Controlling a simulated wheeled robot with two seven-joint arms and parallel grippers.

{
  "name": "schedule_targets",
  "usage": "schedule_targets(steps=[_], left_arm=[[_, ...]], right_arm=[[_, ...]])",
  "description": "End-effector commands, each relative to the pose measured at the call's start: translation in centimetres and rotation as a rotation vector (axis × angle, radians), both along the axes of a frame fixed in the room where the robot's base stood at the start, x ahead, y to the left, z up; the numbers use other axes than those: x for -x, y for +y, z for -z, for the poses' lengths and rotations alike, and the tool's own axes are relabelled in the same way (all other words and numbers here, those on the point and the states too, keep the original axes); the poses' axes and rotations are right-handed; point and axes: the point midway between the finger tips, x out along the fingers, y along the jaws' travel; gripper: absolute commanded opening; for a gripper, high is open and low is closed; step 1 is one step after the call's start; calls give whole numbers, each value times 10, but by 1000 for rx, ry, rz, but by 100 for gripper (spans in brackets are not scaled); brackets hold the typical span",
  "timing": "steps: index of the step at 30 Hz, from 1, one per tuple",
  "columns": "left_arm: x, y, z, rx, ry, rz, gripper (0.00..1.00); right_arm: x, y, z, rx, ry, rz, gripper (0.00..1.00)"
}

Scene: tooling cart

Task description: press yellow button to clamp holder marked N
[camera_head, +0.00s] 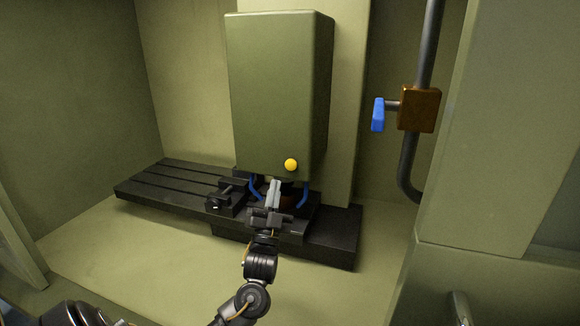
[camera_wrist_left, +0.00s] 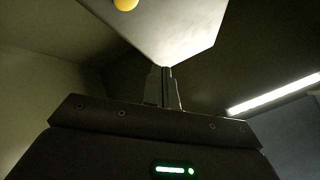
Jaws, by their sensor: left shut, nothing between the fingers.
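The yellow button (camera_head: 291,165) is a small round knob low on the front of the green machine head (camera_head: 275,90). It also shows at the top of the left wrist view (camera_wrist_left: 125,4). My left gripper (camera_head: 275,184) is shut and empty, with its fingers pointing up just below and left of the button in the head view. In the left wrist view its fingertips (camera_wrist_left: 166,69) appear below and right of the button, apart from it. A holder marked N cannot be made out; the area under the head is partly hidden by my gripper. My right gripper is not in view.
A black slotted machine table (camera_head: 150,187) with a small black vise (camera_head: 226,197) lies under the head. Blue hoses (camera_head: 305,196) hang beside my gripper. A blue-handled valve (camera_head: 378,114) on a pipe is at the right. The enclosure floor (camera_head: 130,250) in front is clear.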

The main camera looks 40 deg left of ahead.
Motion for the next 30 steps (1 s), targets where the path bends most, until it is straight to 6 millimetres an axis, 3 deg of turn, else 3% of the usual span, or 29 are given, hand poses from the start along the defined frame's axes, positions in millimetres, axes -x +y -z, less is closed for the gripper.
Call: schedule_targets(steps=[8, 21, 30], left_arm=[[-16, 7, 3, 0, 0, -2, 0], [-68, 26, 3, 1, 1, -5, 0], [-81, 31, 1, 2, 2, -4, 0]], right_arm=[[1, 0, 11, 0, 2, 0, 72], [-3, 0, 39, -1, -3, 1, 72], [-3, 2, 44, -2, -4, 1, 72]])
